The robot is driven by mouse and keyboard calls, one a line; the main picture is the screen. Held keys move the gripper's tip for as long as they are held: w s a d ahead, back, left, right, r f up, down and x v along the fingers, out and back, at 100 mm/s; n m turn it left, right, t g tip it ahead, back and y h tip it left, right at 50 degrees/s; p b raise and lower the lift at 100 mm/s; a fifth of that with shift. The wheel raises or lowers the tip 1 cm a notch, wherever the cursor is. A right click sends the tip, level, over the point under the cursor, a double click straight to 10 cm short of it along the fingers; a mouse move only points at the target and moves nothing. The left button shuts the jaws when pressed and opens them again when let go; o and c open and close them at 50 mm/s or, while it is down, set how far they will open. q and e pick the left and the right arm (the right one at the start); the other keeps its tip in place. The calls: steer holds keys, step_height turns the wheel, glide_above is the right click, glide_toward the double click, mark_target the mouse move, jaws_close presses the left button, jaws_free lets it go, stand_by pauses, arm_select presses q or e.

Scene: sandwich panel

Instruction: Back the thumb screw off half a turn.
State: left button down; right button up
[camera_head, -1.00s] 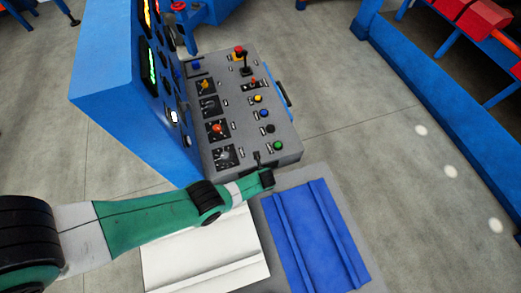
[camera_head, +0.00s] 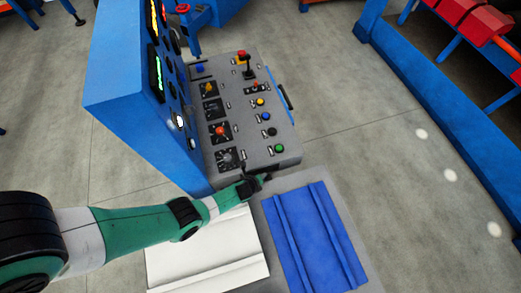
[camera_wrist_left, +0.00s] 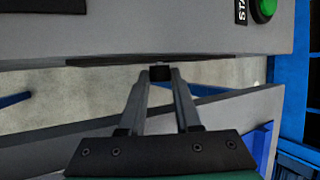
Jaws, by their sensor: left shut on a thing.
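The thumb screw (camera_wrist_left: 160,73) appears as a small black piece at the front edge of the grey control panel (camera_wrist_left: 100,30) in the left wrist view. My left gripper (camera_wrist_left: 161,76) has its two fingers closed together on it. The fingertips cover most of it, so its turn angle cannot be read. In the head view my left gripper (camera_head: 262,181) is at the panel's near edge, below the green button, and the screw is too small to make out there. My right gripper is not in view.
The panel top carries several knobs, buttons and a joystick (camera_head: 246,66). A tall blue console (camera_head: 130,100) stands along its left side. A white tray (camera_head: 205,250) and a blue tray (camera_head: 315,235) lie in front. Open floor (camera_head: 380,160) is to the right.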

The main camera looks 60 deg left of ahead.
arm_select(q)
steer(key=c, duration=0.6)
jaws_free()
steer(key=p+v, duration=0.9)
steer(key=v, duration=0.2)
steer(key=shift+r, duration=0.15)
steer(key=shift+s+d+r, duration=0.1)
steer(key=shift+s+d, duration=0.05)
steer(key=shift+s, duration=0.05)
